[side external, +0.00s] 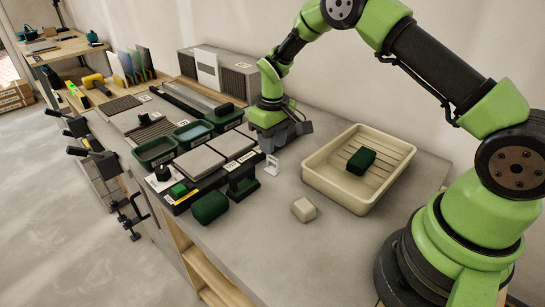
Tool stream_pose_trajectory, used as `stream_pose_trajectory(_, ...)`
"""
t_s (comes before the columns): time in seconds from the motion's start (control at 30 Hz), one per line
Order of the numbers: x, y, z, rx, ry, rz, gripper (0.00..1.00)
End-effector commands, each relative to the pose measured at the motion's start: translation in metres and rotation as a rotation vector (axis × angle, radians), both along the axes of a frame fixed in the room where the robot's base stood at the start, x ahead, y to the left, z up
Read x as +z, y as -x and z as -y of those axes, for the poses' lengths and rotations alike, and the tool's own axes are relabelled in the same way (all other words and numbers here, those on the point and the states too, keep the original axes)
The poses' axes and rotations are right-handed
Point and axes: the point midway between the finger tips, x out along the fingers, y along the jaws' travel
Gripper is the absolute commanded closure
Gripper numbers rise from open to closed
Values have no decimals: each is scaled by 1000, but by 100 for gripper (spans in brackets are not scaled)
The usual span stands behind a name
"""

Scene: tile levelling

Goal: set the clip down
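My gripper (277,145) points down over the bench, just right of two grey tiles. A small white clip-like piece (272,166) shows directly below the fingertips, close to the bench top. I cannot tell whether the fingers touch it or whether it stands on the bench. The fingers are small and dark here, so their opening is unclear. The front grey tile (198,163) and the back grey tile (230,146) lie side by side on the work area.
A cream tray (318,186) holding a dark green block (361,160) stands at right. A whitish block (304,210) and a green sponge-like block (209,207) lie in front. Green bins (155,152) stand behind the tiles. The bench front right is clear.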

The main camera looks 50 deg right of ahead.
Motion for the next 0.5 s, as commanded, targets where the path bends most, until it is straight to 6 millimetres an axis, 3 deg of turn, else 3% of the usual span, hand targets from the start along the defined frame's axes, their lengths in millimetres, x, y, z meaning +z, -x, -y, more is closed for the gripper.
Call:
stream_pose_trajectory(0.2,43,-1,0,0,0,3,70)
stream_pose_trajectory(0.5,62,0,0,0,0,1,70)
